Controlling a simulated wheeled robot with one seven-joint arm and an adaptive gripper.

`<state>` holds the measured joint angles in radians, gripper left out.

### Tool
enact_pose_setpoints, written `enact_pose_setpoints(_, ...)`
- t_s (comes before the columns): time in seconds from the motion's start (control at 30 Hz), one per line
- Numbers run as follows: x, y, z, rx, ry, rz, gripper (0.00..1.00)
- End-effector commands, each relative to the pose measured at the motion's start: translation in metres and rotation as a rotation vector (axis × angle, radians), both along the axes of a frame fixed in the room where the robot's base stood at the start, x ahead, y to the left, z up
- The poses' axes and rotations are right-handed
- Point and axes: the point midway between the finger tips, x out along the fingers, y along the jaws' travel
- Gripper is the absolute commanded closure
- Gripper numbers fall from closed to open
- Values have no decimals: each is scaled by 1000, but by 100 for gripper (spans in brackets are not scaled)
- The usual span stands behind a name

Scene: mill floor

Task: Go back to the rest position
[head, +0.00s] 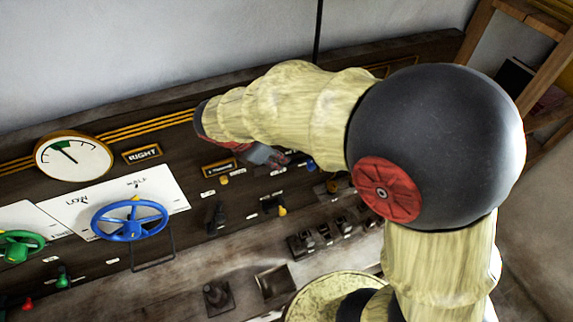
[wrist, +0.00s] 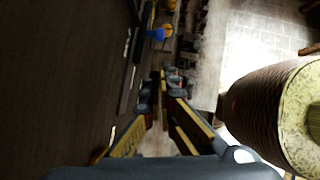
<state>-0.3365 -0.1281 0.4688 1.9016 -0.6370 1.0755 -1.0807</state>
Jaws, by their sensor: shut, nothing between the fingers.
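My gripper (head: 266,155) shows only in part in the head view, as a grey piece beyond my arm's wrist, over the dark control panel (head: 190,103). In the wrist view its two fingers run forward and come together near the middle (wrist: 162,92), shut with nothing held. The fingers are close over the row of panel controls; I cannot tell whether they touch anything. My arm is bent at a large dark elbow joint and reaches left across the panel.
The panel carries a round gauge (head: 73,157), a blue handwheel (head: 130,218), a green handwheel (head: 18,245), small levers and a row of switches (head: 335,232). A blue knob (wrist: 157,34) shows ahead in the wrist view. A wooden rack (head: 545,65) stands at the right.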

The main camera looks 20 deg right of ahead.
Motion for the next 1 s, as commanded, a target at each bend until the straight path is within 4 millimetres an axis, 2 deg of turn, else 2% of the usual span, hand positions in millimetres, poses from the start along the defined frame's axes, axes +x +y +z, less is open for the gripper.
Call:
enact_pose_setpoints(0.2,-1,5,8,0,-1,0,100)
enact_pose_setpoints(0.73,-1,5,8,1,-7,-11,100)
enact_pose_setpoints(0.87,0,7,7,23,-60,-95,100)
enact_pose_setpoints(1.0,-18,17,-10,97,-128,-293,100)
